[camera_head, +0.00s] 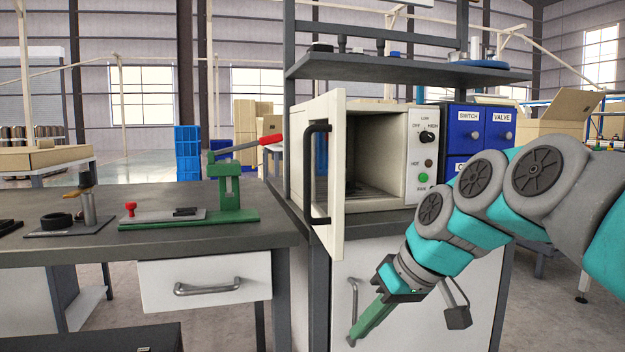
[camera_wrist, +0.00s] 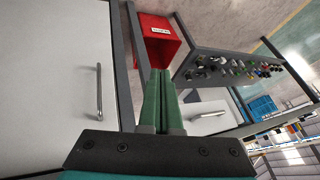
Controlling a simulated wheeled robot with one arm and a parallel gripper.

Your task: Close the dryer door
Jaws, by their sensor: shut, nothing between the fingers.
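The dryer (camera_head: 422,118) is a cream box on the bench, with a dark interior and a control panel on its right. Its door (camera_head: 337,185) stands open, swung out toward me at the left side of the opening. The door has a black vertical handle (camera_head: 309,175) and a window. My gripper (camera_head: 355,334) has green fingers and is shut and empty. It points down to the left, below the door and in front of the white cabinet under the dryer. The closed fingers also show in the wrist view (camera_wrist: 160,76); the dryer door is not visible there.
The cabinet door (camera_wrist: 60,80) with a metal handle is beside the fingers in the wrist view. A red bin (camera_wrist: 158,50) lies beyond them. A workbench (camera_head: 200,240) with a green press (camera_head: 230,195) and a drawer (camera_head: 205,280) stands at left. A shelf (camera_head: 400,68) hangs above the dryer.

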